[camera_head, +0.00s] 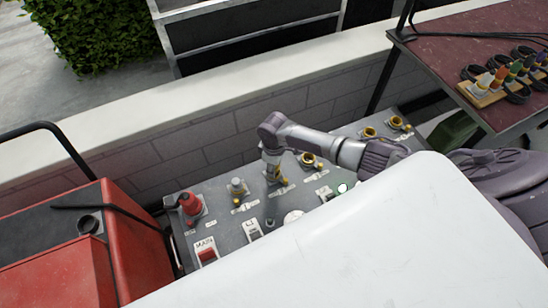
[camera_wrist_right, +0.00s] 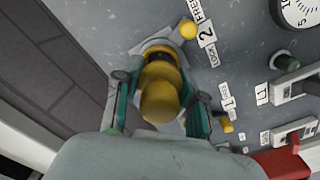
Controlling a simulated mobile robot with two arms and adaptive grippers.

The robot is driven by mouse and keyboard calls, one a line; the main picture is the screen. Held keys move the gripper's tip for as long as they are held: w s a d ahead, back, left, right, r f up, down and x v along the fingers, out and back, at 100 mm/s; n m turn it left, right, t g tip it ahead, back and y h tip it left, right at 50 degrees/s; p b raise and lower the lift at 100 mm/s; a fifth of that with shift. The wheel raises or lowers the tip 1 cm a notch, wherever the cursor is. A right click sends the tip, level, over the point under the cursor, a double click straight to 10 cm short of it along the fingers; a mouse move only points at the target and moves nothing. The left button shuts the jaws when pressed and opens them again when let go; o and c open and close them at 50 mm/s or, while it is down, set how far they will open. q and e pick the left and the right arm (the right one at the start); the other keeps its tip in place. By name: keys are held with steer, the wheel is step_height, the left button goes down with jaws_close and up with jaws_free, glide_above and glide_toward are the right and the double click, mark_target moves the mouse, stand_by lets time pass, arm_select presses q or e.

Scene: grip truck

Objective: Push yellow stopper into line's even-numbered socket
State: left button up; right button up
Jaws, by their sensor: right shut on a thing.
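The yellow stopper (camera_wrist_right: 160,88) is between the two teal fingers of my right gripper (camera_wrist_right: 158,112), which is shut on it. In the head view my right gripper (camera_head: 272,168) points down over the grey panel. The wrist view shows the stopper in line with a brass-coloured socket (camera_wrist_right: 158,46) beside a label reading 2 (camera_wrist_right: 207,35). The stopper hides much of the socket, and I cannot tell how deep it sits. A small yellow knob (camera_wrist_right: 188,28) is beside the socket. My left gripper is not in view.
The grey panel (camera_head: 222,220) also holds a red stopper (camera_head: 190,204), a grey stopper (camera_head: 237,187) and open sockets (camera_head: 308,160) to the right. Several coloured stoppers stand in a wooden rack (camera_head: 482,91) on the table at right. A wall runs behind.

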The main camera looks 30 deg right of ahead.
steer(key=shift+f+b, duration=0.5)
steer(key=shift+f, duration=0.2)
steer(key=o, duration=1.6)
steer(key=shift+c, duration=0.2)
steer(key=shift+r, duration=0.1)
steer(key=shift+r+p, duration=2.45)
steer(key=shift+p, duration=0.1)
